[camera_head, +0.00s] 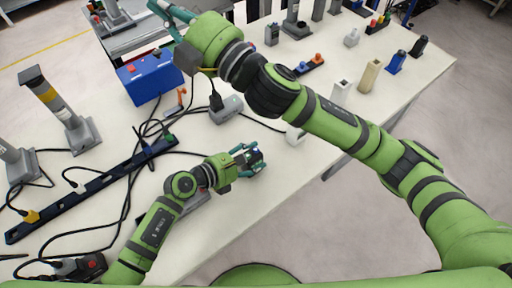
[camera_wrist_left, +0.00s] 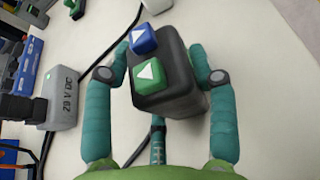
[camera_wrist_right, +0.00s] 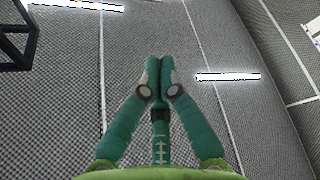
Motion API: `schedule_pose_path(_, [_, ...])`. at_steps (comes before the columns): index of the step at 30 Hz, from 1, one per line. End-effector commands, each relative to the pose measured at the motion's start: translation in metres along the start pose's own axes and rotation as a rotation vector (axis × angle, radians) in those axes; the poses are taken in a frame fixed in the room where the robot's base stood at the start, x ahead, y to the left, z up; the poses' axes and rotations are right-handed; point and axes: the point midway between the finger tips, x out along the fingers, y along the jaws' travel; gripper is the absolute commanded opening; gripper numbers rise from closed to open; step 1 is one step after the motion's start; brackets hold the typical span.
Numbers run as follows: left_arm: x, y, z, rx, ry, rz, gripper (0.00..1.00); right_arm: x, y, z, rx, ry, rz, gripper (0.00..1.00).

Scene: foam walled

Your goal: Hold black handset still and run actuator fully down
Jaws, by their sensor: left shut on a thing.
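The black handset (camera_wrist_left: 168,75) sits between the two teal fingers of my left gripper (camera_wrist_left: 165,72), which is shut on it. A blue button and a green button with white triangles face the wrist camera. In the head view the handset (camera_head: 256,156) and my left gripper (camera_head: 248,158) are low over the table near its front edge. A grey column with a yellow band (camera_head: 46,95), possibly the actuator, stands on a grey base at left. My right gripper (camera_wrist_right: 155,65) is shut and empty, fingertips together, held high; in the head view it is at the top.
A blue box (camera_head: 148,82), a grey power box (camera_head: 227,109) and a long dark rail (camera_head: 95,190) lie on the table. Black cables cross the left half. Several small blocks and posts stand at the back right. My right arm crosses above the table.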

Motion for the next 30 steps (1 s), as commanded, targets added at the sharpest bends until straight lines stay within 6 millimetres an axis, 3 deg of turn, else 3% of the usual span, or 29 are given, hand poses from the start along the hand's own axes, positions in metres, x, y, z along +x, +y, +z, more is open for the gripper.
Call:
schedule_pose_path(1, [0.000, -0.001, -0.002, 0.000, 0.004, -0.001, 0.21, -0.009, 0.003, 0.023, 0.155, -0.101, 0.018, 0.00])
schedule_pose_path(6, [0.000, -0.001, -0.002, 0.000, 0.004, -0.001, 0.21, -0.051, -0.008, 0.095, 0.648, -0.438, 0.072, 0.00])
schedule_pose_path(12, [0.000, -0.001, -0.002, 0.000, 0.004, -0.001, 0.21, -0.120, -0.049, 0.147, 1.126, -0.805, 0.122, 0.00])
schedule_pose_path(18, [0.000, -0.001, -0.002, 0.000, 0.004, -0.001, 0.21, -0.180, -0.087, 0.162, 1.416, -1.083, 0.153, 0.00])
schedule_pose_path(21, [0.000, -0.001, -0.002, 0.000, 0.004, -0.001, 0.21, -0.198, -0.098, 0.163, 1.489, -1.166, 0.162, 0.00])
schedule_pose_path(30, [0.000, -0.001, -0.002, 0.000, 0.004, -0.002, 0.21, -0.210, -0.105, 0.162, 1.536, -1.225, 0.168, 0.00])
